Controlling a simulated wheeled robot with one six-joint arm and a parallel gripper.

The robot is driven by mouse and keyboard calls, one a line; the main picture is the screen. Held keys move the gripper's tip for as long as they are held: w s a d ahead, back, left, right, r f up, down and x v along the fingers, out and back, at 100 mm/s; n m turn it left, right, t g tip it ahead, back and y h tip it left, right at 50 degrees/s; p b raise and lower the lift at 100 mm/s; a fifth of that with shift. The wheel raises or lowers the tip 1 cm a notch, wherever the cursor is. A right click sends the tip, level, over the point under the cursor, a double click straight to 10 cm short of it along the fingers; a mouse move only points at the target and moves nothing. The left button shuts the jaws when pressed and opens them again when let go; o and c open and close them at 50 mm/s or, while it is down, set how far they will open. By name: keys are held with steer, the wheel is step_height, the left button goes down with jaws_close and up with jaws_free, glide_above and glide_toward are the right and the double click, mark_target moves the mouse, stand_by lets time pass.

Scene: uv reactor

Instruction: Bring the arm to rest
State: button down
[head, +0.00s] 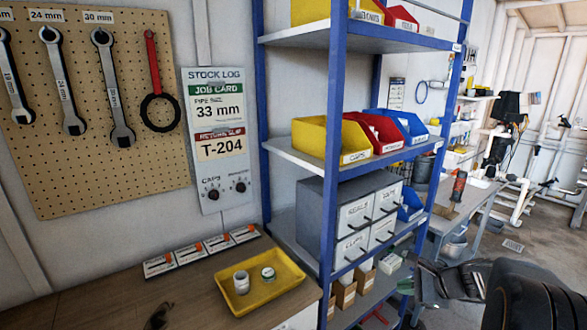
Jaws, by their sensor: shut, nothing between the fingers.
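My gripper (428,273) is at the lower right of the head view, dark, with its fingers toward the left. It is shut and holds nothing. It is in front of the lower part of the blue shelf rack (336,150), and I cannot tell how far it is from the rack. A black part of my arm fills the lower right corner. The rest of the arm is out of view.
A wooden bench (110,300) at lower left bears a yellow tray (290,292) with two small white containers. A pegboard (90,165) with wrenches and a stock log panel (217,140) are on the wall. Open floor (530,245) shows at the right.

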steer(key=s+a+r+n+g+h, duration=0.2)
steer(key=s+a+n+h, duration=0.5)
steer(key=s+a+n, duration=0.6)
steer(key=s+r+n, duration=0.1)
steer(key=s+n, duration=0.2)
steer(key=n, duration=0.3)
steer(key=shift+s+n+g, duration=0.3)
steer(key=shift+n, duration=0.1)
